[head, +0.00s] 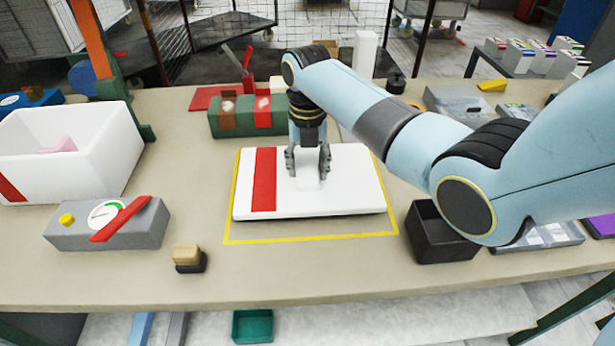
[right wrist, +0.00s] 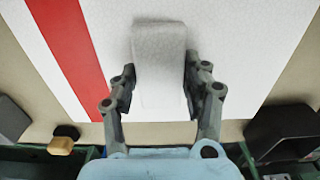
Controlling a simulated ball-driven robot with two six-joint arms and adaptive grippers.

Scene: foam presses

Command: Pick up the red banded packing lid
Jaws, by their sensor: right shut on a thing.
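The red banded packing lid (head: 341,188) is a white flat slab with a wide red band (head: 264,180) near its left end. It is at the yellow outlined area in the middle of the table. My right gripper (head: 308,172) comes down from above and is shut on the raised white grip block in the lid's middle. In the right wrist view the fingers (right wrist: 162,105) stand on either side of this block (right wrist: 159,70), and the red band (right wrist: 66,45) shows to the left. Whether the lid touches the table is hard to tell. My left gripper is not in view.
A white foam box (head: 75,150) with a red corner stands at the left, behind a grey dial device (head: 108,222). A small tan and black block (head: 188,259) lies in front. A black open bin (head: 440,235) is right of the lid. A green case (head: 247,115) stands behind.

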